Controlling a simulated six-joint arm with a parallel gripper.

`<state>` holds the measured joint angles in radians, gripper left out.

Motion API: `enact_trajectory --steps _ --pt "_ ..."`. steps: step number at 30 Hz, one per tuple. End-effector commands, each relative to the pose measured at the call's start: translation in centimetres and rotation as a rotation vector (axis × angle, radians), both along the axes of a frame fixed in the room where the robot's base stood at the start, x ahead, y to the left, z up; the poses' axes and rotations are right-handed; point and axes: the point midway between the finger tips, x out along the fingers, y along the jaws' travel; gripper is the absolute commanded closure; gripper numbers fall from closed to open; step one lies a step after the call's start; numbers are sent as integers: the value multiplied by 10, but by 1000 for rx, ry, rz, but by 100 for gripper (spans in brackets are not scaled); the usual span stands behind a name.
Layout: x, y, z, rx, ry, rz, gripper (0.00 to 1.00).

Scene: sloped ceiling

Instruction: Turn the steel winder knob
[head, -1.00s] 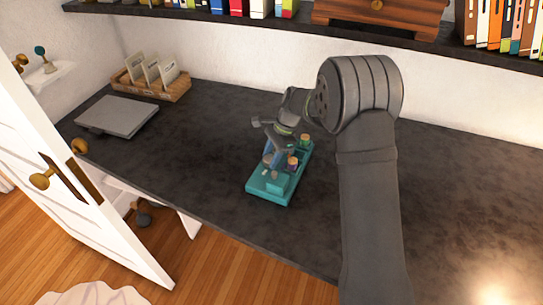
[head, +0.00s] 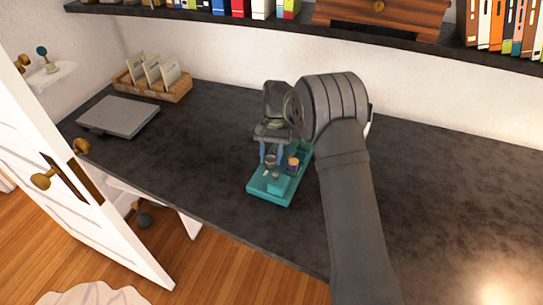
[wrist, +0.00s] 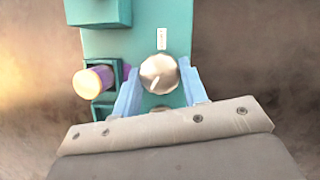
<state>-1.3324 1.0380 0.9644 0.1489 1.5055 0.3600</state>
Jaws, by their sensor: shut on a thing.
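The steel winder knob (wrist: 159,74) is a round shiny metal knob on the teal winder base (wrist: 138,38). It has a small pale mark on its face. In the head view the teal base (head: 268,195) sits on the dark desktop, and the knob (head: 270,160) shows small under my gripper. My gripper (wrist: 160,95) comes down from above, its two light blue fingers on either side of the knob. It is shut on the knob. The lower side of the knob is partly hidden by the fingers.
A purple part with a brass-coloured top (wrist: 92,83) stands close left of the fingers in the wrist view. A white label (wrist: 161,39) is beyond the knob. A grey laptop-like slab (head: 118,116) and a wicker tray of cards (head: 152,86) lie left. A shelf (head: 270,20) runs above.

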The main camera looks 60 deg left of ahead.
Motion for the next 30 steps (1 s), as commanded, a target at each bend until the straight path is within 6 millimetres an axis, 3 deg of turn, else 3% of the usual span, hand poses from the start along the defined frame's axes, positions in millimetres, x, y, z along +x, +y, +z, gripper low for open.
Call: enact_trajectory --steps 18,30 --pt "-4 1 0 1 0 579 84" --pt "-5 1 0 1 0 853 84"
